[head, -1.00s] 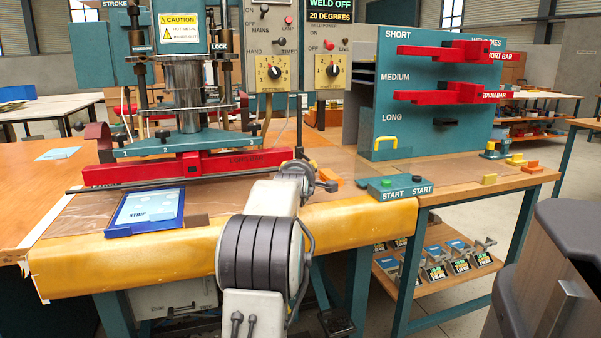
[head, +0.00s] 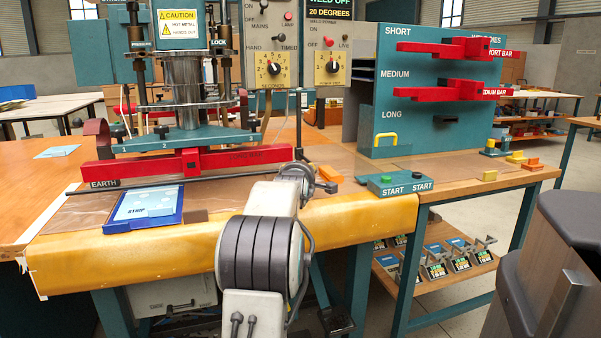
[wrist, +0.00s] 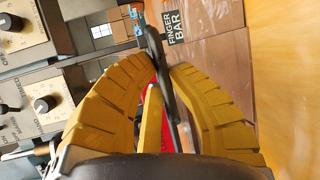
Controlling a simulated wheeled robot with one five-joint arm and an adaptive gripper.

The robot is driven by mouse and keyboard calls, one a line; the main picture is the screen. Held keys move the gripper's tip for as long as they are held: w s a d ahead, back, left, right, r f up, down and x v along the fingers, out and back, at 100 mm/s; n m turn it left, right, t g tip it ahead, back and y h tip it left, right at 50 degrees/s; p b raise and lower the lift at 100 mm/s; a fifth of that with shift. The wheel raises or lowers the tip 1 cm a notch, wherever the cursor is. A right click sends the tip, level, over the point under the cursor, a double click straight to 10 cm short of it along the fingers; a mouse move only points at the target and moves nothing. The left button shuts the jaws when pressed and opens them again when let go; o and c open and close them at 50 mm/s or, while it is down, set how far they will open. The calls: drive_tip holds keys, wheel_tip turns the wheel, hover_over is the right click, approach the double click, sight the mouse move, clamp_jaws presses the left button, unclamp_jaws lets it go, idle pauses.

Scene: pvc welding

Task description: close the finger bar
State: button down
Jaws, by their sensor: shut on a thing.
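The finger bar (head: 150,186) is a thin dark rod across the front of the welding press in the head view, low in front of the red long bar (head: 240,157). In the head view my own wrist and arm hide the fingers and the right end of the bar.
A blue tray with a strip (head: 145,208) lies on the bench in front of the bar. The blue die rack (head: 400,130) stands further back.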

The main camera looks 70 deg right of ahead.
drive_tip(key=shift+f+b, duration=0.85)
drive_tip(key=shift+f, duration=1)
drive_tip(key=c, duration=1.2)
unclamp_jaws()
drive_tip(key=shift+f, duration=0.1)
drive_tip(key=shift+o, duration=0.2)
